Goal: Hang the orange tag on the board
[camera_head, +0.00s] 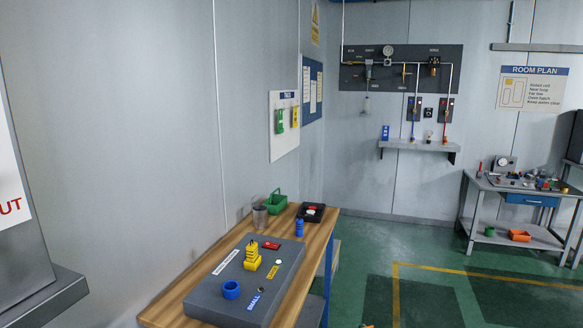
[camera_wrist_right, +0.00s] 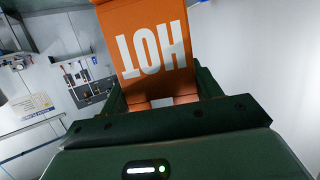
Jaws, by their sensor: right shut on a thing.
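The orange tag (camera_wrist_right: 140,18) fills the upper middle of the right wrist view. It bears white letters reading HOT, upside down in this picture. My right gripper (camera_wrist_right: 160,99) is shut on the tag's near end, with a dark green finger on each side. The white tag board (camera_head: 285,152) hangs on the left wall in the head view. My left gripper is in neither view.
A wooden bench (camera_head: 173,302) stands along the wall below the board. It carries a grey spindle block (camera_head: 210,297), a blue ring (camera_head: 231,290), a green basket (camera_head: 276,200) and a black tray (camera_head: 313,220). Green floor lies open to the right of it.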

